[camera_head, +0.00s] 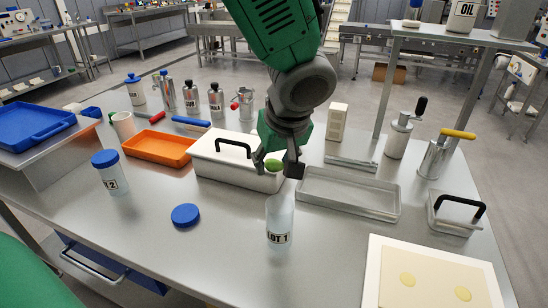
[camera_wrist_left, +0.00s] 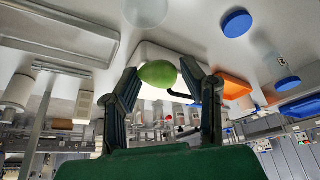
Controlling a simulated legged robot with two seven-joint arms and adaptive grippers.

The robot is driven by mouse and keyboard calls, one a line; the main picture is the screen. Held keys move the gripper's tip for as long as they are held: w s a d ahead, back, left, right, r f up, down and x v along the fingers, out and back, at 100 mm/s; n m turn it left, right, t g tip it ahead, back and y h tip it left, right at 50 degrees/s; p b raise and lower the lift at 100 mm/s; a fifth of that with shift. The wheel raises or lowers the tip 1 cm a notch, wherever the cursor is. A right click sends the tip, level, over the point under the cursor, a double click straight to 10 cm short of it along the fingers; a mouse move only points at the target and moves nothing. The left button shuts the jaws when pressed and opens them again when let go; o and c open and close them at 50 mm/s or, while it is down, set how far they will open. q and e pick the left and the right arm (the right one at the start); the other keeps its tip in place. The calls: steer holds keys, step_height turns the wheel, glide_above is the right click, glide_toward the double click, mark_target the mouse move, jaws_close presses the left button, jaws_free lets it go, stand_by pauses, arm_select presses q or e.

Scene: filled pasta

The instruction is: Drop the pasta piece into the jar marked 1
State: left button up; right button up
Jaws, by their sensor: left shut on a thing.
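A green pasta piece (camera_head: 273,165) is held between the fingertips of my left gripper (camera_head: 279,168). It also shows in the left wrist view (camera_wrist_left: 158,73), between the two fingers (camera_wrist_left: 160,70). The clear jar marked 1 (camera_head: 279,222) stands upright and uncapped on the table, its label reading LOT 1. The gripper and piece are above the jar's mouth level and a little behind it in the head view. The jar also shows at the top edge of the left wrist view (camera_wrist_left: 147,11). My right gripper is not in view.
A blue lid (camera_head: 185,215) lies left of the jar. A blue-capped jar marked 2 (camera_head: 113,177) stands farther left. A white box with a black handle (camera_head: 235,165), an orange tray (camera_head: 157,148) and a grey tray (camera_head: 350,192) lie behind. A pasta sheet (camera_head: 437,278) is front right.

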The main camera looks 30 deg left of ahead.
mark_target(275, 173)
arm_select(q)
step_height(275, 173, down, 3)
steer(key=shift+d+r+b, duration=0.15)
steer(key=shift+b, duration=0.75)
steer(key=shift+a+f+b, duration=0.25)
steer(key=shift+f+b, duration=0.15)
steer(key=shift+f, duration=0.05)
steer(key=shift+a, duration=0.3)
steer(key=o, duration=0.8)
steer(key=shift+o, duration=0.2)
steer(key=shift+d, duration=0.3)
steer(key=shift+d+r, duration=0.1)
